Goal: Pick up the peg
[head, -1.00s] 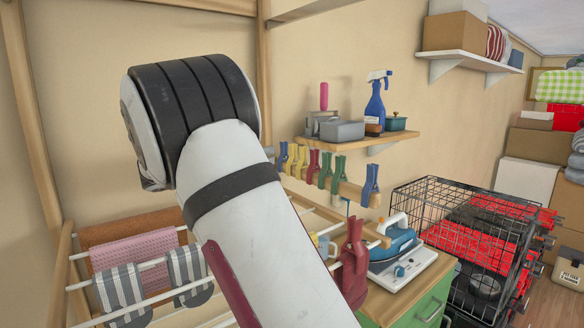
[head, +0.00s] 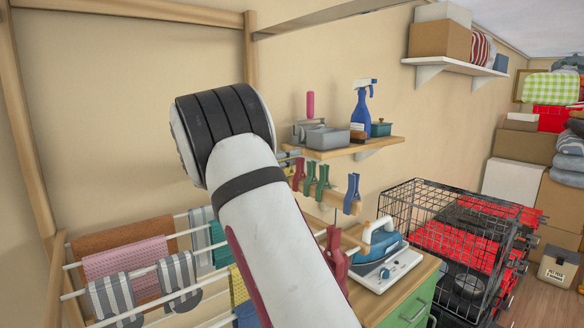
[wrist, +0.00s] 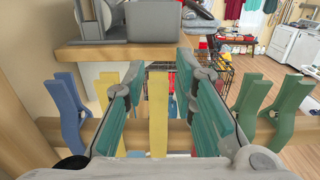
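Several pegs are clipped along a wooden rail. In the wrist view a yellow peg (wrist: 158,112) stands upright between the two teal-padded fingers of my gripper (wrist: 160,66), which is open, with gaps showing on both sides. A second yellow peg (wrist: 105,88) is partly behind the left finger. A blue peg (wrist: 70,110) is at far left, and green pegs (wrist: 250,98) are right of the right finger. In the head view, red (head: 299,172), green (head: 322,182) and blue (head: 352,194) pegs show on the rail; my arm hides the yellow ones and most of my gripper.
A wall shelf (head: 350,147) with a grey box and a blue spray bottle (head: 362,108) is just beyond the rail. A large red peg (head: 337,252) and an iron (head: 383,244) are lower right. A drying rack (head: 75,268) with cloths is left; a wire cage (head: 410,220) is right.

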